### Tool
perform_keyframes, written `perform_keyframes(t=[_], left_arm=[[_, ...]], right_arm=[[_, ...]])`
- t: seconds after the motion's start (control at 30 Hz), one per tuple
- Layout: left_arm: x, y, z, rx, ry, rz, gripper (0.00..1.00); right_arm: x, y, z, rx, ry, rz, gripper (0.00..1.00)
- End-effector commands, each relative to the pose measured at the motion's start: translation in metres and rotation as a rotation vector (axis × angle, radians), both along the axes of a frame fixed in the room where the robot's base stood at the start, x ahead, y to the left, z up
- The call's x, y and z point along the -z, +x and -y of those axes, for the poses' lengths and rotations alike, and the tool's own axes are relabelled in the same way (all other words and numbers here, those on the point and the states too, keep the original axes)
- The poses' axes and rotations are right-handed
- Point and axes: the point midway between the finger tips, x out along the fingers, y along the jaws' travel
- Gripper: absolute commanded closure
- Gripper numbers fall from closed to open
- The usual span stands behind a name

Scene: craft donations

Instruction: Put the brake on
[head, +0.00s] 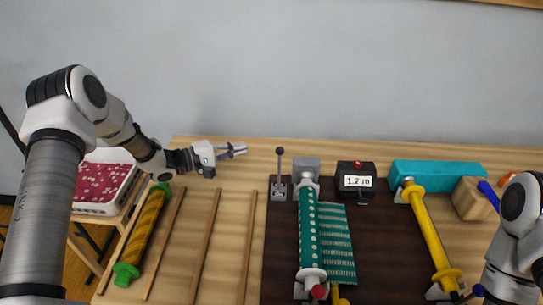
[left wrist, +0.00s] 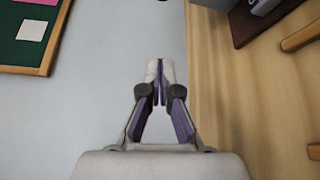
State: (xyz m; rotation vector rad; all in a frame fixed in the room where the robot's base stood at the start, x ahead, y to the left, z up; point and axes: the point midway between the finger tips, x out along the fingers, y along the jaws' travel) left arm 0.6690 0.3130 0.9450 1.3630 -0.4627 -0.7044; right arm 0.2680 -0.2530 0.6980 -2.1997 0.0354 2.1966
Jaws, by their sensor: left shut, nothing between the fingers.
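The brake seems to be the small lever (head: 280,165) with a black knob and grey base, standing upright at the left edge of the dark mat, beside the roller wound with teal dotted fabric (head: 307,235). My left gripper (head: 240,150) is shut and empty, left of the lever and apart from it. In the left wrist view its fingertips (left wrist: 160,72) meet; the lever cannot be made out there. My right arm is at the lower right edge of the head view; its fingers do not show clearly.
A yellow roller (head: 430,235), a teal block (head: 438,175) and a wooden block (head: 472,200) are farther right. Wooden rods (head: 206,240) and a green-and-yellow roll (head: 144,232) lie left.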

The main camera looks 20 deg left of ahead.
Motion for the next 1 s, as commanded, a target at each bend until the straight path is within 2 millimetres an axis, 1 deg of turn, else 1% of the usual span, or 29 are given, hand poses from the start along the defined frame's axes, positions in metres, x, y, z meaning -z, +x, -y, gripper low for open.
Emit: perform_keyframes(t=[0.2, 0.33, 0.47, 0.7, 0.77, 0.8, 0.83, 0.9, 1.0], left_arm=[[-0.001, 0.001, 0.002, 0.0, 0.001, -0.001, 1.0], [0.0, 0.01, 0.01, 0.003, 0.002, -0.001, 1.0], [0.002, 0.027, 0.028, 0.005, 0.005, -0.001, 1.0], [0.007, 0.065, 0.065, 0.004, 0.004, 0.0, 1.0], [0.008, 0.073, 0.074, 0.004, 0.001, -0.001, 1.0], [0.001, 0.063, 0.075, 0.001, -0.002, -0.003, 1.0], [0.001, 0.058, 0.078, 0.001, -0.002, -0.005, 1.0], [-0.001, 0.048, 0.082, 0.001, -0.003, -0.003, 1.0], [-0.001, 0.04, 0.086, 0.001, -0.002, -0.001, 1.0]], right_arm=[[-0.002, 0.0, 0.0, 0.0, 0.0, 0.0, 0.39], [-0.003, 0.0, 0.0, 0.0, 0.0, 0.0, 0.39], [-0.007, 0.0, 0.0, 0.0, 0.0, 0.0, 0.39], [-0.015, 0.0, 0.0, 0.0, 0.0, 0.0, 0.39], [-0.016, 0.0, 0.0, 0.0, 0.0, 0.0, 0.39], [-0.024, 0.0, 0.0, 0.0, 0.0, 0.0, 0.39], [-0.027, 0.0, 0.0, 0.0, 0.0, 0.0, 0.39], [-0.031, 0.0, 0.0, 0.0, 0.0, 0.0, 0.39], [-0.033, 0.0, 0.0, 0.0, 0.0, 0.0, 0.39]])
